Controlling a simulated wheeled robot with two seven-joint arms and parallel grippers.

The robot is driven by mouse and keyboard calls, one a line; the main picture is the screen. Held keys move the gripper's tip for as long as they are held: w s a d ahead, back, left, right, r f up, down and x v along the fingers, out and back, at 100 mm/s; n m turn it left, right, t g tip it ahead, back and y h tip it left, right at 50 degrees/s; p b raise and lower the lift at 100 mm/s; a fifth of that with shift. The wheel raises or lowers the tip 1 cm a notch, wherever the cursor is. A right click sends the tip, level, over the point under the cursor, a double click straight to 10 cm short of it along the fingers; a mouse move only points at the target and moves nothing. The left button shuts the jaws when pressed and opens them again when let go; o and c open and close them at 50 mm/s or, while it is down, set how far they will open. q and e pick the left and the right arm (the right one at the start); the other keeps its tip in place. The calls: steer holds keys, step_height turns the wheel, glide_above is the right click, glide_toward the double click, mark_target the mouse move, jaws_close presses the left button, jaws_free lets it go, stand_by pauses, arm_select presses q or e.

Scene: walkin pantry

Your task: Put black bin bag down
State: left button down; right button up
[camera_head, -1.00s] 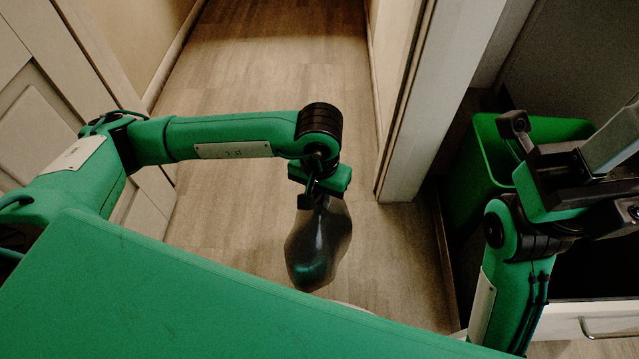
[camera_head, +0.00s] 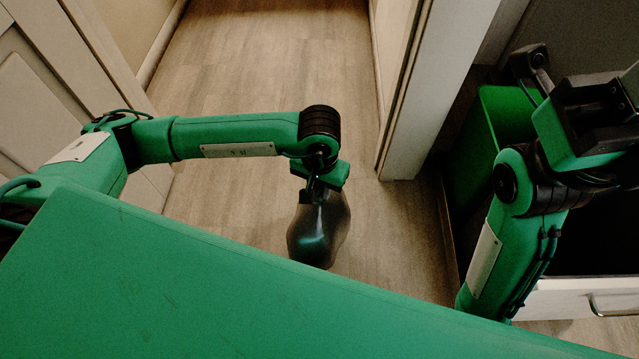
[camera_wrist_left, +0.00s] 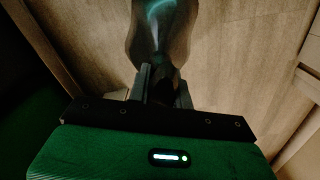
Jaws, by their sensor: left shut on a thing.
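The black bin bag (camera_head: 318,232) is a dark, glossy, rounded bundle hanging below my left gripper (camera_head: 320,190) in the head view. My left gripper is shut on the bag's narrow top. In the left wrist view the bag (camera_wrist_left: 160,35) extends away from the two fingers (camera_wrist_left: 160,88), which pinch its neck. The wooden floor lies beneath it; I cannot tell whether the bag touches it. My right gripper is at the right edge of the head view, with its fingertips out of sight.
A green bin (camera_head: 490,135) stands behind my right arm. A white door frame (camera_head: 415,110) rises between the bin and the floor strip. A white drawer front (camera_head: 570,300) with a handle is at lower right. The wooden floor (camera_head: 270,60) ahead is clear.

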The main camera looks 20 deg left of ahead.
arm_select(q)
steer(key=c, duration=1.3)
jaws_free()
steer(key=shift+f, duration=0.15)
steer(key=shift+o, duration=0.2)
